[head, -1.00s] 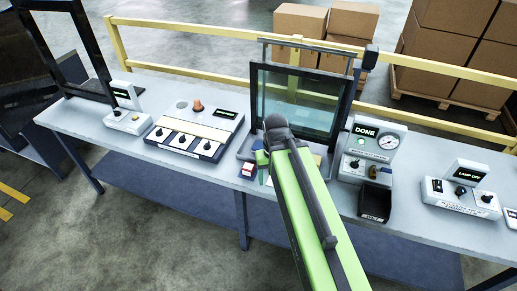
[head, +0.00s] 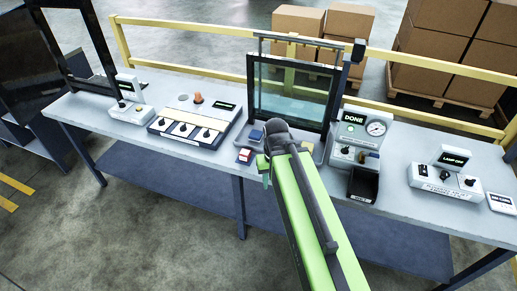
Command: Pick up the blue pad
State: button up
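A small blue block (head: 256,135), which looks like the blue pad, sits on the grey tray at the left foot of the glass-fronted frame (head: 292,95). A small red and white block (head: 245,156) lies on the bench just in front of it. My green arm reaches up from the bottom of the view. Its dark wrist is just right of the blue block. My gripper (head: 265,166) points down, right of the red and white block and apart from the blue one. Only one green finger shows clearly; the wrist hides the rest and part of the tray.
A panel with several knobs (head: 196,122) stands to the left. A gauge box reading DONE (head: 358,138) and a black bin (head: 364,184) stand to the right. A lamp box (head: 445,176) is further right. A yellow rail (head: 200,70) runs behind the bench.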

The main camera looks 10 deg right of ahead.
aim_at(255, 136)
jog(key=k, duration=0.95)
jog(key=u, duration=0.55)
jog(key=i, duration=0.95)
jog(key=u, duration=0.45)
jog(key=i, duration=1.65)
jog(key=z, duration=0.7)
